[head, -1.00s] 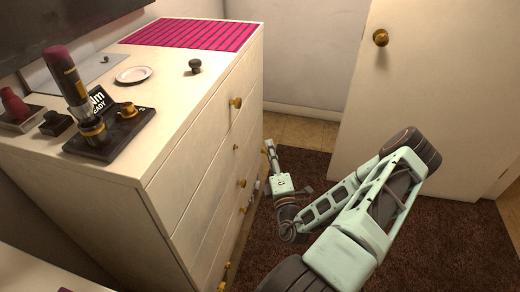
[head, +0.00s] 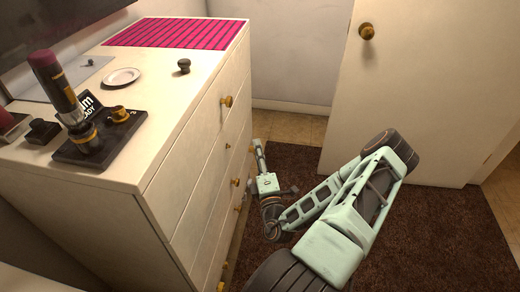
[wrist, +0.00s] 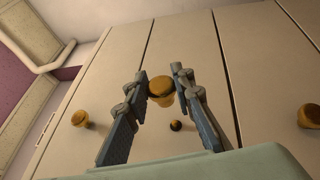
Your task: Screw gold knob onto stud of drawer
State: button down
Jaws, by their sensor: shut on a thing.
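My gripper (wrist: 160,84) is shut on a gold knob (wrist: 161,92), held between the fingertips in the wrist view. A small dark-gold stud (wrist: 176,126) on a drawer front shows just below the held knob in that view, and the two appear apart. In the head view my gripper (head: 257,146) is beside the white dresser's drawer side, to the right of the bare stud (head: 228,146). The held knob is too small to make out clearly in the head view.
Fitted gold knobs on the dresser (head: 160,215) include an upper one (head: 226,102) and a lower one (head: 235,182). In the wrist view, knobs flank the stud at left (wrist: 80,118) and right (wrist: 308,117). A door (head: 420,90) stands right. Dark carpet (head: 440,235) is clear.

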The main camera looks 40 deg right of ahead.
jog(key=shift+w+a+p, duration=0.4)
jog(key=shift+w+a, duration=1.3)
jog(key=shift+w, duration=0.25)
jog(key=shift+p, duration=0.95)
jog(key=shift+w+a, duration=0.6)
jog(key=shift+w, duration=0.05)
dwell(0.7)
jog(key=c, duration=1.6)
grip_release()
jog(key=shift+v, duration=3.8)
